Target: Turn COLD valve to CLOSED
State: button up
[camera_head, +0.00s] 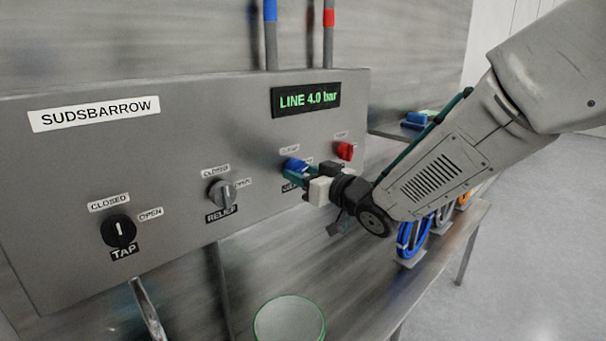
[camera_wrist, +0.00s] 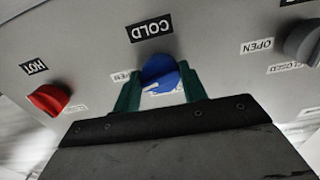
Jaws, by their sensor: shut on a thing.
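The blue COLD valve knob (camera_head: 294,165) is on the grey panel, left of the red knob. In the wrist view, which is upside down, the blue knob (camera_wrist: 160,70) sits below its COLD label (camera_wrist: 150,27). My gripper (camera_wrist: 159,86) is shut on it, with one green finger on each side. A small white mark shows on the knob's near edge; which label it points at is hard to tell. An OPEN label (camera_wrist: 122,76) is partly hidden by the left finger. In the head view my gripper (camera_head: 298,174) covers part of the knob and its labels.
The red HOT knob (camera_head: 344,151) is close on the right. The grey RELIEF knob (camera_head: 222,193) and black TAP knob (camera_head: 118,231) are on the left. A display (camera_head: 306,99) reads LINE 4.0 bar. A round green-rimmed thing (camera_head: 289,322) is below the panel.

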jog(key=n, duration=0.7)
jog(key=shift+d, duration=0.1)
jog(key=n, duration=0.4)
jog(key=shift+w+n, duration=0.1)
jog(key=shift+n, duration=2)
jog(key=o, duration=1)
jog(key=shift+r, duration=0.1)
jog(key=shift+d, duration=0.1)
jog(key=v, duration=0.7)
jog(key=shift+s+d, duration=0.25)
jog(key=shift+s, duration=0.05)
